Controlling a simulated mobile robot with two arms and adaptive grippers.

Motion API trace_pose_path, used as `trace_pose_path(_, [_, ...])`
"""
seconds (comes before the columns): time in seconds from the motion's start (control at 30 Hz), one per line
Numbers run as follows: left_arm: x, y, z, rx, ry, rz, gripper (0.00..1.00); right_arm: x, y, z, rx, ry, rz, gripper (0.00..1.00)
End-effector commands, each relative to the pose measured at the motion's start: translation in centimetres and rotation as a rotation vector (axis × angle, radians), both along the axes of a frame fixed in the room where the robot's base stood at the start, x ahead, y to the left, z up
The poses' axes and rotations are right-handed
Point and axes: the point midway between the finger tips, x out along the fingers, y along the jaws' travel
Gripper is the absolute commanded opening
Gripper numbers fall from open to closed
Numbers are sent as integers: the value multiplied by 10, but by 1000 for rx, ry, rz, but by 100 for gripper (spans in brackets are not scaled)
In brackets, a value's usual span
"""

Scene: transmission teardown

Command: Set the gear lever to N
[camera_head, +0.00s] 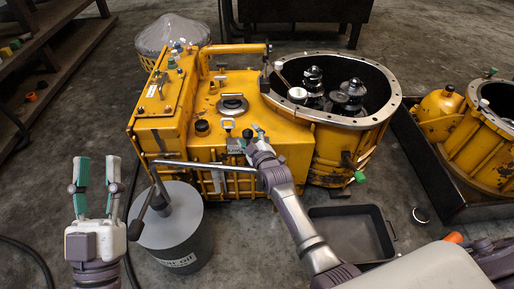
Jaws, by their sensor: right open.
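The yellow transmission housing (220,88) stands in the middle of the floor with its round bell end open at the right. A small white-topped part (228,124) on its front top edge may be the gear lever; I cannot tell its position, and no N mark is readable. My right gripper (256,131) is open at the front top edge of the housing, just right of that part. Whether it touches anything is unclear. My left gripper (97,170) is open, empty and pointing up at the lower left, apart from the housing.
A grey gear oil drum (175,237) with a pump and long metal bar stands front left, the bar reaching toward my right arm. A black tray (345,235) lies front right. Another yellow housing (480,150) is at right. A clear-domed yellow container (172,36) stands behind.

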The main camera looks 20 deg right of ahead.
Motion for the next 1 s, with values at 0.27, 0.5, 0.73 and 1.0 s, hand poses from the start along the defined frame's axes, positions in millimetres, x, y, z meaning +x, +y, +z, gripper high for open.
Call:
trace_pose_path(0.27, [0, 0, 0, 0, 0, 0, 40, -56, -3, 7, 0, 2, -1, 64])
trace_pose_path(0.5, [0, 0, 0, 0, 0, 0, 40, -93, -6, 13, -1, 3, -1, 64])
trace_pose_path(0.73, [0, 0, 0, 0, 0, 0, 40, -103, -6, 16, -2, 1, -1, 64])
trace_pose_path(1.0, [0, 0, 0, 0, 0, 0, 40, -103, -6, 16, -1, 1, -1, 64])
